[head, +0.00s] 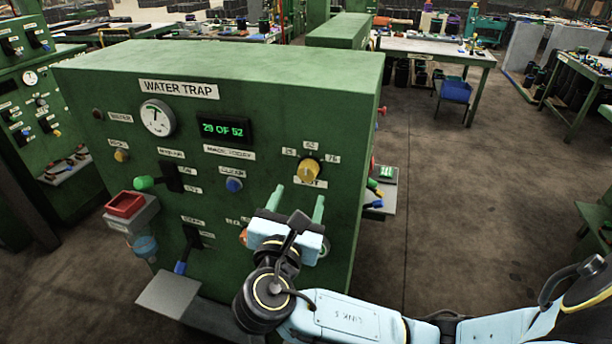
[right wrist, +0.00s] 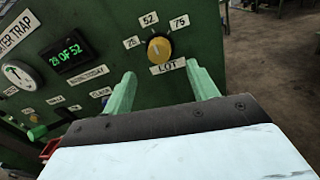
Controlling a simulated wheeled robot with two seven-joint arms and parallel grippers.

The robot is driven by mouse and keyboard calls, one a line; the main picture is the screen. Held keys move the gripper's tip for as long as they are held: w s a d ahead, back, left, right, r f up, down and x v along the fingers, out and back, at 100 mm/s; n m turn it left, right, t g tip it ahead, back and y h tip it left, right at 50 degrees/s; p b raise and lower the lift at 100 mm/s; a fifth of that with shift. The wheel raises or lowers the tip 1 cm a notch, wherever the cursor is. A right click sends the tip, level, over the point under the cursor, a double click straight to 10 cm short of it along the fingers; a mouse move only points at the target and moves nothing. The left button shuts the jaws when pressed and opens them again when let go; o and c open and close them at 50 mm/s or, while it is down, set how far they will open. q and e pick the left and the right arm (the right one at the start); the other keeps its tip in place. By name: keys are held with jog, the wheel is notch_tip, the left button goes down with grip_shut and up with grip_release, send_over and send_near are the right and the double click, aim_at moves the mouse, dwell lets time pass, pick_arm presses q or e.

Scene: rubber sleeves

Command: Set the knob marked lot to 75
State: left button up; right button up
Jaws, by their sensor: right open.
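The yellow lot knob (head: 308,169) is on the front of the green WATER TRAP cabinet (head: 230,75), above a white label that reads LOT. It also shows in the right wrist view (right wrist: 159,49). Around its top are small labels: one in the twenties at left, 52 at the top and 75 at right. Its dark pointer seems to aim up, near 52. My right gripper (head: 297,203) is open and empty, its two green fingers just below the knob and apart from it. In the right wrist view the fingertips (right wrist: 161,74) frame the LOT label from below. My left gripper is not in view.
A display (head: 226,129) reads 29 OF 52. Open floor lies right of the cabinet.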

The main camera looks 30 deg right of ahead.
aim_at(307, 176)
jog(key=x, duration=0.7)
jog(key=shift+w+d+f, duration=0.1)
jog(key=shift+w+d, duration=0.15)
jog(key=shift+w, duration=0.05)
jog(key=shift+c, duration=0.5)
jog(key=c, duration=0.9)
